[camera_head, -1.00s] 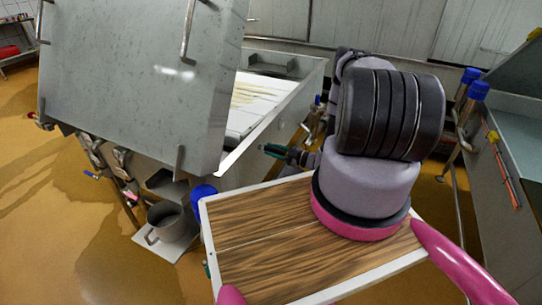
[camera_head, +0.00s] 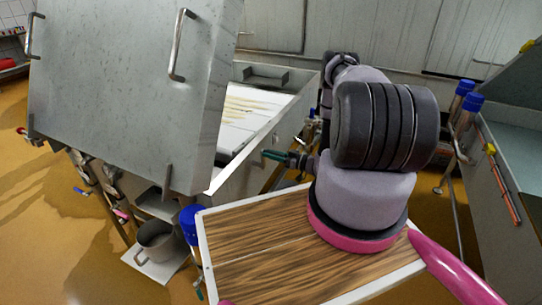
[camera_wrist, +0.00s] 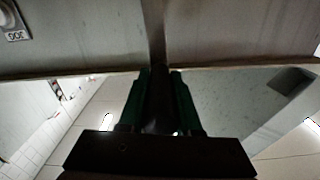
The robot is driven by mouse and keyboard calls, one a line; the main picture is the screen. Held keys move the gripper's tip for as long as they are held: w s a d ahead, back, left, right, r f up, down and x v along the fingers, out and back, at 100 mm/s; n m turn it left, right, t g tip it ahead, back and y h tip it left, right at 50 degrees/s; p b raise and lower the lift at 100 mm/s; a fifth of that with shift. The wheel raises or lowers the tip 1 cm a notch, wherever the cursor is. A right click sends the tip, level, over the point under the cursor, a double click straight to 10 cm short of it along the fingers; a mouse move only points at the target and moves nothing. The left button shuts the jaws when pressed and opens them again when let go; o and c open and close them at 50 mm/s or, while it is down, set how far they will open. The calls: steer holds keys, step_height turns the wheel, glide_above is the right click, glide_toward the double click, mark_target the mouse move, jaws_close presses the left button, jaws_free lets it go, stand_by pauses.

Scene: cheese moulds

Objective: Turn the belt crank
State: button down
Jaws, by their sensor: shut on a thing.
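My gripper (camera_head: 272,155) reaches left from my arm to the side wall of the grey metal machine (camera_head: 250,165) in the head view. Its green fingers also show in the wrist view (camera_wrist: 159,100). They are shut on a dark upright bar, which looks like the belt crank handle (camera_wrist: 157,60). The rest of the crank is hidden or too small to make out in the head view. Inside the machine is a white belt (camera_head: 245,112) with pale yellow strips on it.
The machine's large metal lid (camera_head: 120,90) stands raised at the left. A metal pot (camera_head: 157,240) sits on a low shelf below. A steel unit (camera_head: 500,160) with blue-capped posts stands at the right.

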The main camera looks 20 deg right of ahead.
steer(key=shift+w+d+m, duration=0.1)
steer(key=shift+d+m, duration=0.1)
steer(key=shift+m, duration=0.1)
steer(key=c, duration=0.6)
jaws_free()
steer(key=v, duration=1)
steer(key=shift+s+d, duration=0.2)
steer(key=shift+s, duration=0.1)
